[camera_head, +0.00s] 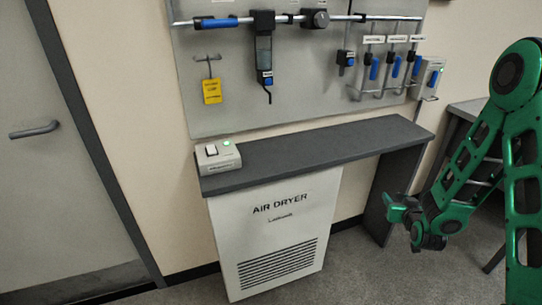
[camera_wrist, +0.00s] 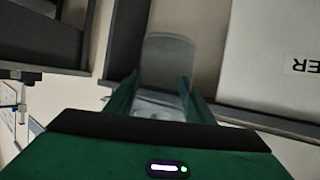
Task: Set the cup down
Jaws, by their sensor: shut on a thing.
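The cup (camera_wrist: 168,60) is pale, grey and see-through in the wrist view. It sits between the two green fingers of my gripper (camera_wrist: 160,92), which is shut on it. In the head view my gripper (camera_head: 402,222) hangs at the right, in front of and below the right end of the dark shelf. I cannot make out the cup in the head view.
The dark shelf top (camera_head: 320,150) is mostly bare, with a small control box (camera_head: 217,156) at its left end. The white air dryer (camera_head: 272,235) stands beneath it. A panel (camera_head: 215,105) with pipes and hanging tools is behind. A door (camera_head: 50,180) is at left.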

